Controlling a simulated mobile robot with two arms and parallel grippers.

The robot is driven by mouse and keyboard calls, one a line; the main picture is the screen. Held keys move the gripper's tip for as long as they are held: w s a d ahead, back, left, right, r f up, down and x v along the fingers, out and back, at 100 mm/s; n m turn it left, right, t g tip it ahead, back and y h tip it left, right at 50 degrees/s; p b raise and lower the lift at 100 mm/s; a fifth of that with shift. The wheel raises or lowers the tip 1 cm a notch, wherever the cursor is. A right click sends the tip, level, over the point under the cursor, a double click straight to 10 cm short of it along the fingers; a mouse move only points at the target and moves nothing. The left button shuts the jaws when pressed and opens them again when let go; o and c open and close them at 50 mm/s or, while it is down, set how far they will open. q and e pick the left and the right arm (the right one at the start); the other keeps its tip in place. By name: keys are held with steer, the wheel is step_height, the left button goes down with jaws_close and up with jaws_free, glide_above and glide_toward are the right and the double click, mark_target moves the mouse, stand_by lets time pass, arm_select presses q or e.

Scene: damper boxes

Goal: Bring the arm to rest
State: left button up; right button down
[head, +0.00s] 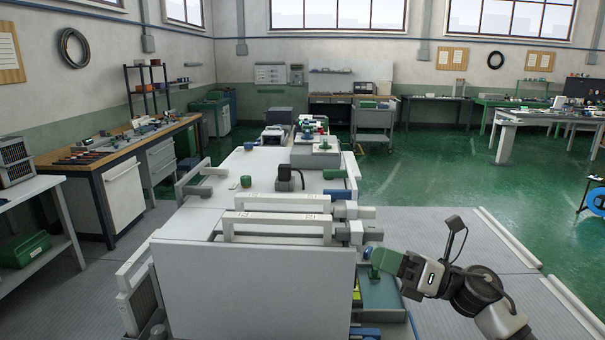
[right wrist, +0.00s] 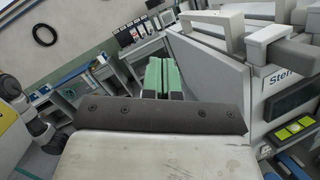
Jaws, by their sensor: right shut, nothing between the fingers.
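My right arm reaches in from the lower right in the head view. Its right gripper (head: 376,262) has green fingers that point left, beside the right side of the white machine (head: 260,285). In the right wrist view the green fingers of the right gripper (right wrist: 163,75) lie close together with nothing between them. The machine's side panel (right wrist: 215,70) is to the right of the fingers there. My left gripper does not show.
White handles (head: 277,228) stand on the machine's top. A grey-green tray (head: 385,297) is on its right side below my gripper. The grey floor platform (head: 440,225) to the right is mostly clear. A wooden-topped workbench (head: 120,150) stands at the left.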

steer(key=s+d+f+m+t+h, duration=0.25)
steer(key=f+m+h, duration=0.35)
steer(key=m, duration=0.5)
steer(key=s+d+f+m+t+h, duration=0.1)
steer(key=s+f+m+t+h, duration=0.4)
steer(key=m, duration=0.6)
steer(key=s+d+f+m+t+h, duration=0.1)
steer(key=s+d+f+m+h, duration=0.1)
steer(key=f+m+h, duration=0.7)
steer(key=s+f+m+g, duration=0.3)
steer(key=s+m+g, duration=0.1)
steer(key=s, duration=0.4)
steer(key=s+f+m+g+y, duration=0.1)
steer(key=s+f+m+g, duration=0.25)
steer(key=s, duration=0.35)
steer(key=s+f+m+g, duration=0.2)
steer(key=s+m+g, duration=0.15)
steer(key=s, duration=0.45)
step_height(320, 180, down, 25)
steer(key=g, duration=0.2)
steer(key=s+d+f+g, duration=0.1)
steer(key=s+d+f, duration=0.1)
steer(key=s+f, duration=0.6)
steer(key=s+d+f, duration=0.1)
steer(key=s+f, duration=0.8)
steer(key=shift+d+f+n+g, duration=0.25)
steer(key=shift+d+n+g, duration=0.05)
steer(key=shift+d+g, duration=0.05)
